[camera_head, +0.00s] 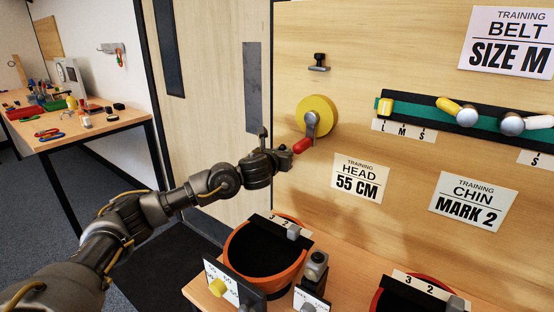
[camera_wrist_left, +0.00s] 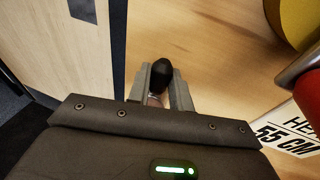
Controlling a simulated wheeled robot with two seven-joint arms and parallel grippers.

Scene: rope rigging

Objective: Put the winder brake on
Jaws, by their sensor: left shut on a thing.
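The winder is a yellow drum (camera_head: 318,115) on the upright wooden board, with a grey crank (camera_head: 311,124) and a red handle (camera_head: 303,146) pointing down and left. My left gripper (camera_head: 287,151) is just left of and below the red handle. In the left wrist view, its fingers are shut on a black knob (camera_wrist_left: 161,74) with a pale metal stem below it. This looks like the brake lever's knob; its base is hidden by the gripper. The red handle (camera_wrist_left: 300,72) is apart from the fingers, at the right edge there. My right gripper is not in view.
A black knob fitting (camera_head: 319,62) is on the board above the drum. A green belt strip (camera_head: 430,111) with several sliders is to the right. An orange-rimmed bin (camera_head: 238,250) stands on the lower bench. A door (camera_head: 215,70) and a tool table (camera_head: 85,138) are at left.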

